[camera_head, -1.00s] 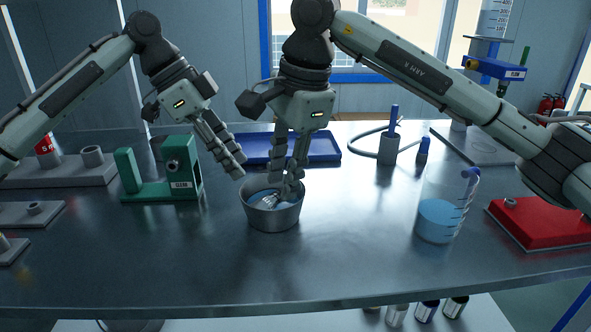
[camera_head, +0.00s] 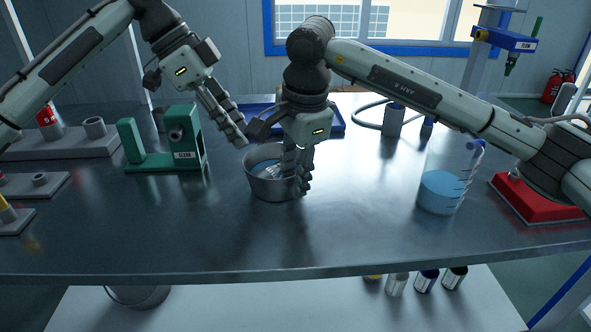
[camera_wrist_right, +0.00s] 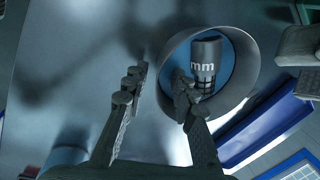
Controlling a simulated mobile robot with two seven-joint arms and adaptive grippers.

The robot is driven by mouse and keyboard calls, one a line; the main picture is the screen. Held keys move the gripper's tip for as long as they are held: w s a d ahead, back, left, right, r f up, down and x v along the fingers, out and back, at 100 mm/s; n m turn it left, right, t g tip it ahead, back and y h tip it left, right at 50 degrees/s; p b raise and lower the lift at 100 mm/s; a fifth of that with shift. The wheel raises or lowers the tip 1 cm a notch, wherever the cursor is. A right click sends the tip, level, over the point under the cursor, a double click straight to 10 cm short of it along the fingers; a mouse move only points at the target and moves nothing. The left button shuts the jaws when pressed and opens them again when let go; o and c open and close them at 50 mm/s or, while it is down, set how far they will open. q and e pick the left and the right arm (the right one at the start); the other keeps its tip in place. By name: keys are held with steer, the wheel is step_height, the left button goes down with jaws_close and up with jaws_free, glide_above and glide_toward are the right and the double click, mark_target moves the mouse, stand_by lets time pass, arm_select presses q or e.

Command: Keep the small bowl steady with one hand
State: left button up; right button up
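The small bowl (camera_head: 262,188) is a grey metal bowl standing upright on the bench, with blue inside. It also shows in the right wrist view (camera_wrist_right: 243,98), with a dark cylinder marked "mm" (camera_wrist_right: 204,64) inside. My right gripper (camera_head: 301,188) is at the bowl's right side, pointing down. In the right wrist view its fingers (camera_wrist_right: 152,95) are apart, one outside the bowl and one across the rim over the inside. I see a gap between the outer finger and the wall. My left gripper (camera_head: 239,138) points down near the bowl's upper left rim; its finger gap is unclear.
A green fixture (camera_head: 150,160) stands left of the bowl and a blue tray (camera_head: 325,117) lies behind. A beaker of blue liquid (camera_head: 440,193) and a red-topped block (camera_head: 530,198) stand right. The bench front (camera_head: 300,235) is clear.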

jaws_close()
arm_select(q)
steer(key=shift+o, duration=0.6)
steer(key=n+t+y, duration=0.1)
steer(key=n+t, duration=0.3)
steer(key=n, duration=0.5)
glide_toward(268, 169)
steer(key=shift+t, duration=0.3)
steer(key=x, duration=0.5)
steer(key=shift+d+r, duration=0.1)
steer(key=shift+d, duration=0.3)
steer(key=shift+a+f+x, duration=0.1)
steer(key=shift+a+x, duration=0.05)
steer(key=shift+x, duration=1.15)
steer(key=shift+a+f+x, duration=0.15)
steer(key=shift+a+x, duration=0.05)
steer(key=shift+x, duration=1.1)
